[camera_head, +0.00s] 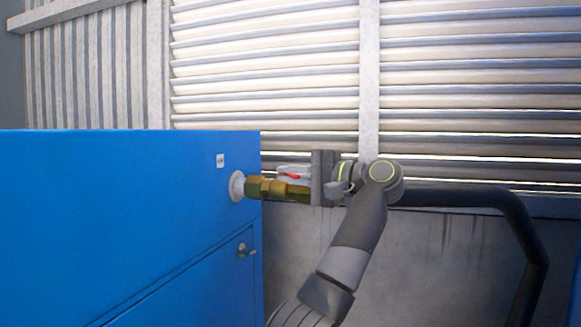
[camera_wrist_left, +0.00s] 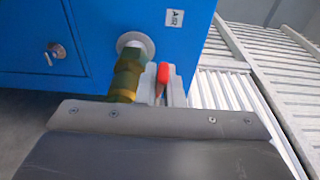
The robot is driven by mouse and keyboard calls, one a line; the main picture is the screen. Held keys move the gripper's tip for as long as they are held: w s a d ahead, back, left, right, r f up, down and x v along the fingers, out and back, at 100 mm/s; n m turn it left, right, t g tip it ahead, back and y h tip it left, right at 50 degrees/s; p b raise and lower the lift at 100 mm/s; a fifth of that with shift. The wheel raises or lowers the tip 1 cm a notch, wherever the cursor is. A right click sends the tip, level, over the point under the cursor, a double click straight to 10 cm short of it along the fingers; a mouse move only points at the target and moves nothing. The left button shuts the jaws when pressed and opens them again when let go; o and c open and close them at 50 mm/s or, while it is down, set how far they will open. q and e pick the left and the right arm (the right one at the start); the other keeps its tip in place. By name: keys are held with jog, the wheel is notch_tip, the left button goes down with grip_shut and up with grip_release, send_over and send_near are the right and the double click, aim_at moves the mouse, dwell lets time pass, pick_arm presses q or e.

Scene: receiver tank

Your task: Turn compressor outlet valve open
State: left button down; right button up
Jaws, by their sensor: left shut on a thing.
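The compressor outlet valve is a brass fitting (camera_head: 262,188) on the side of the blue compressor cabinet (camera_head: 120,220), coming out of a round white flange (camera_head: 237,186). In the left wrist view the brass valve body (camera_wrist_left: 126,78) is left of the fingers. Its red handle (camera_wrist_left: 163,72) shows between the fingers, and a bit of red shows in the head view (camera_head: 292,176). The handle appears to run roughly along the pipe. My left gripper (camera_head: 294,174) is shut on the red handle. The gripper body hides the outer end of the valve. My right gripper is not in view.
A small white label (camera_head: 221,161) is above the flange, and a lock (camera_head: 246,251) is lower on the cabinet. A thick dark pipe (camera_head: 470,196) runs right behind my arm and bends down. A louvred wall (camera_head: 265,70) stands behind.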

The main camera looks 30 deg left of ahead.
pick_arm(q)
jog(key=shift+w+d+n+g, duration=0.1)
jog(key=shift+w+n+g, duration=0.05)
jog(key=shift+n+g, duration=0.2)
jog(key=shift+f, duration=0.1)
jog(key=c, duration=1.6)
grip_release()
jog(key=shift+o, duration=0.2)
jog(key=w+d+b, duration=0.1)
jog(key=d+b, duration=0.1)
jog(key=d, duration=1)
jog(key=shift+w+b, duration=0.2)
jog(key=shift+b, duration=0.2)
